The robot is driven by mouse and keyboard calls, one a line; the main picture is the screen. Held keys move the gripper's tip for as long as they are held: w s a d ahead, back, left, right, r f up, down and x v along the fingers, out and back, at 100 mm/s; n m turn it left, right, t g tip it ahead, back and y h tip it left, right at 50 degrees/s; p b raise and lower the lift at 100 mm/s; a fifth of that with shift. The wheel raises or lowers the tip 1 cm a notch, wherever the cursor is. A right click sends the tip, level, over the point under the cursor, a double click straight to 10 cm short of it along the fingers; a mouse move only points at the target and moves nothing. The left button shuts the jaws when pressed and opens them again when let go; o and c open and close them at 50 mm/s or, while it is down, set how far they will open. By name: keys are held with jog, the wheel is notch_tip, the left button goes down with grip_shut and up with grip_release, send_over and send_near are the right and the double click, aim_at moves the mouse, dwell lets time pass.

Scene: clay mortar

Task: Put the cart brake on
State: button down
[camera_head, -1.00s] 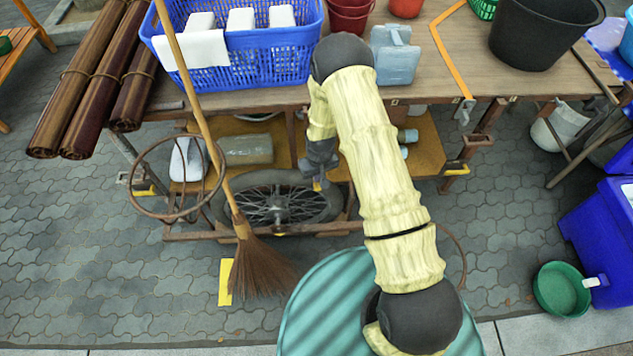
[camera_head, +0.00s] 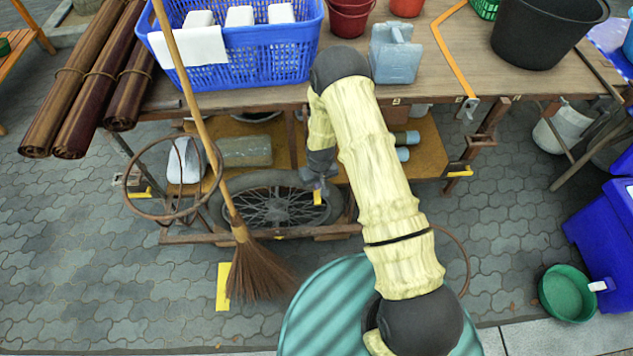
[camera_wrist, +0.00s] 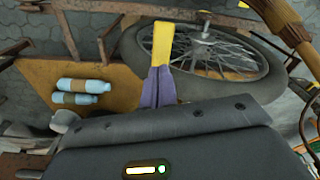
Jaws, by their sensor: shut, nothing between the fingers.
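The wooden cart (camera_head: 400,90) has a spoked wheel (camera_head: 268,203) below its top, beside a low shelf. The wheel also shows in the wrist view (camera_wrist: 262,85). My gripper (camera_head: 317,196) is low at the right side of this wheel; in the wrist view its fingers (camera_wrist: 163,48) are together over the wheel's edge and hold nothing. A yellow piece at the finger ends seems to be their tips. Yellow-ended metal pieces sit at the cart's left (camera_head: 150,192) and right (camera_head: 459,171). I cannot tell which part is the brake, or whether my gripper touches the wheel.
A broom (camera_head: 225,190) leans at the cart's left, near a rusty hoop (camera_head: 127,185). A blue basket (camera_head: 250,68) and a black bucket (camera_head: 535,35) stand on top. Bottles (camera_wrist: 83,85) lie on the shelf. A green drum (camera_head: 320,300) is in front.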

jog(key=shift+s+r, duration=0.1)
jog(key=shift+s+d+r+p, duration=0.15)
jog(key=shift+s+p, duration=0.15)
jog(key=shift+s, duration=0.15)
jog(key=shift+s+d+r+p, duration=0.2)
jog(key=shift+s+p, duration=0.1)
jog(key=shift+s, duration=0.2)
jog(key=shift+s+d+r+p, duration=0.15)
jog(key=shift+s+p, duration=0.15)
jog(key=shift+s, duration=0.15)
notch_tip(320, 180, up, 17)
jog(key=s, duration=0.1)
jog(key=shift+s+d, duration=0.25)
jog(key=shift+d, duration=0.05)
jog(key=shift+r, duration=0.15)
jog(key=s+d+r+m+p, duration=0.1)
jog(key=s+d+r+p, duration=0.2)
jog(key=r, duration=0.6)
jog(key=s+d+r+m+t+p, duration=0.1)
jog(key=s+d+r+p, duration=0.2)
jog(key=s+r, duration=0.3)
jog(key=s+d+r+m+p, duration=0.1)
jog(key=s+d+r+p, duration=0.2)
jog(key=r, duration=0.9)
jog(key=shift+s+r+m+p, duration=0.25)
jog(key=shift+s+m+p, duration=0.15)
jog(key=shift+s+p, duration=0.35)
